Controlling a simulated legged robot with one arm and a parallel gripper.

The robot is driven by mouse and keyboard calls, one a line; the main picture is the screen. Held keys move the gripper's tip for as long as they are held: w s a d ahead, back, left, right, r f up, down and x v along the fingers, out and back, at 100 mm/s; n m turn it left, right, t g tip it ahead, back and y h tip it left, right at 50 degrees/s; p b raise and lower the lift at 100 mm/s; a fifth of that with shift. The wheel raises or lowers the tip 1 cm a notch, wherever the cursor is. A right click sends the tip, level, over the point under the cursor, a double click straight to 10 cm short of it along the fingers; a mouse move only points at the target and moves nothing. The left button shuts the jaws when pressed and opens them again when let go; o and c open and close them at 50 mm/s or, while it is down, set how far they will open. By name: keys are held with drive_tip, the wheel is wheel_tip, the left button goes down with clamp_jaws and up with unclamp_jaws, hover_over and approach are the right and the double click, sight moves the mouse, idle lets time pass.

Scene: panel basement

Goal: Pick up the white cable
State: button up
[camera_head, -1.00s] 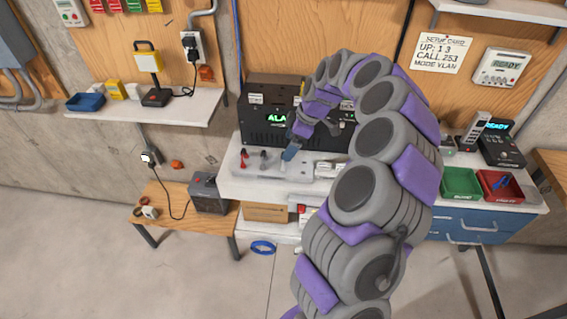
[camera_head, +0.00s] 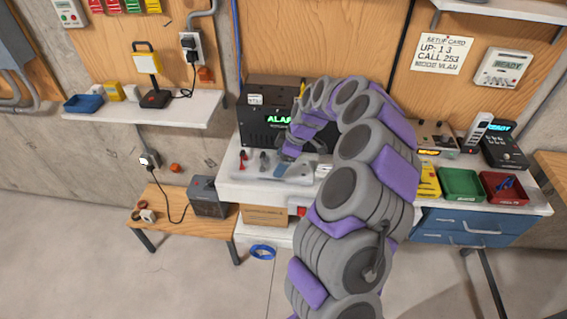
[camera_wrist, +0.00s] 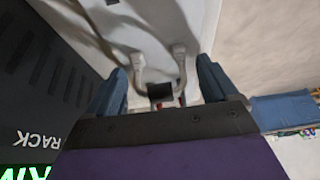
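In the wrist view a pale, U-shaped piece that looks like the white cable (camera_wrist: 181,65) lies between my fingers, with a thicker end at each side. A small dark block with red bits sits at its lower bend. My gripper (camera_wrist: 163,84) is open, one blue finger on each side of it, and I see no contact. In the head view my gripper (camera_head: 283,167) is low over the pale tray (camera_head: 296,176) on the bench, in front of the black alarm unit (camera_head: 262,125). The cable cannot be made out there, behind or under my gripper.
Red and grey plugs stand on the tray left of my gripper. A green bin (camera_head: 461,184) and a red bin (camera_head: 503,188) are on the bench at right. A low wooden table (camera_head: 178,212) with a dark box (camera_head: 210,197) is at left. Open floor lies in front.

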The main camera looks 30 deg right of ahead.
drive_tip(key=c, duration=1)
drive_tip(key=shift+r+p, duration=0.6)
drive_tip(key=shift+r, duration=1.25)
drive_tip(key=s+a+p, duration=0.1)
drive_tip(key=s+a, duration=0.1)
drive_tip(key=s, duration=0.5)
drive_tip(key=s+a+r, duration=0.1)
drive_tip(key=s+a, duration=0.2)
drive_tip(key=s, duration=0.5)
drive_tip(key=shift+r+p, duration=0.2)
drive_tip(key=shift+p, duration=0.15)
